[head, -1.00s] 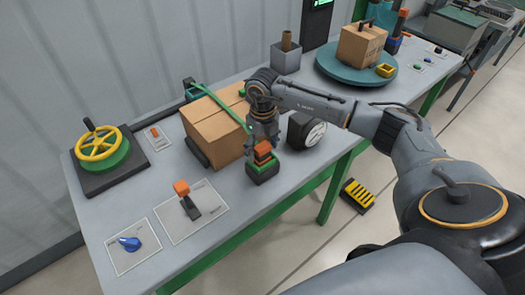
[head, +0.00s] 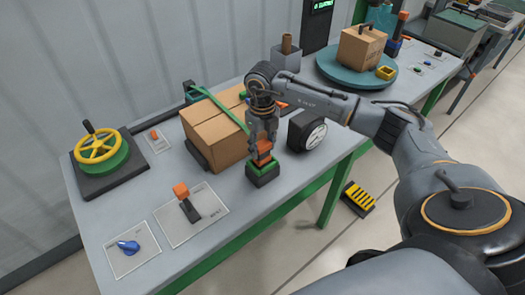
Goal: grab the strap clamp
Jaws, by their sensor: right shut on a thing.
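What I take to be the strap clamp (head: 264,170) is a small block with an orange handle, a green band and a dark base. It stands upright on the grey table's front part, right of the strapped cardboard box. My right gripper (head: 264,142) reaches down from above and is shut on its orange handle, with the fingers hiding part of the handle's top. The cardboard box (head: 211,134) has a green strap (head: 221,108) over it. My left gripper is not in view.
A black round gauge (head: 314,135) stands close to the right of the gripper. A lever panel (head: 207,218), a blue knob panel (head: 129,247) and a yellow handwheel (head: 97,147) lie to the left. A turntable (head: 335,76) with another box is at the back right.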

